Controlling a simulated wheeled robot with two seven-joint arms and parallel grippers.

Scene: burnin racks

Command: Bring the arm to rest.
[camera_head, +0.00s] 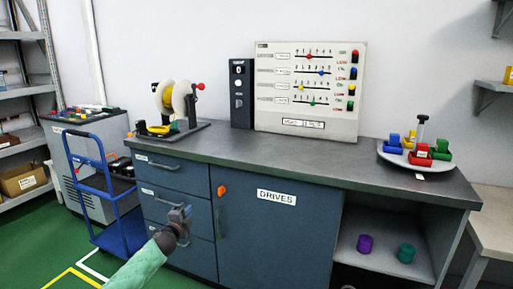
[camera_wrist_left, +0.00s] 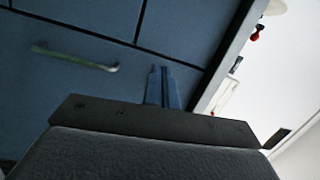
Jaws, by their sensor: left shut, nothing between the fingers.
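My left arm comes in from the bottom left of the head view, in a green sleeve. Its gripper (camera_head: 181,212) is in front of the blue drawers, near the middle and lower drawer fronts. In the left wrist view the gripper fingers (camera_wrist_left: 163,88) are together, with nothing between them. A drawer handle (camera_wrist_left: 75,58) shows to their left in that view, apart from the fingers. My right gripper is not in view.
The workbench (camera_head: 300,160) carries a reel stand (camera_head: 178,105), a slider panel (camera_head: 308,92) and a round tray (camera_head: 391,154) of coloured pieces. The door marked DRIVES (camera_head: 275,235) is shut. A blue trolley (camera_head: 122,232) stands left of the bench, with green floor in front.

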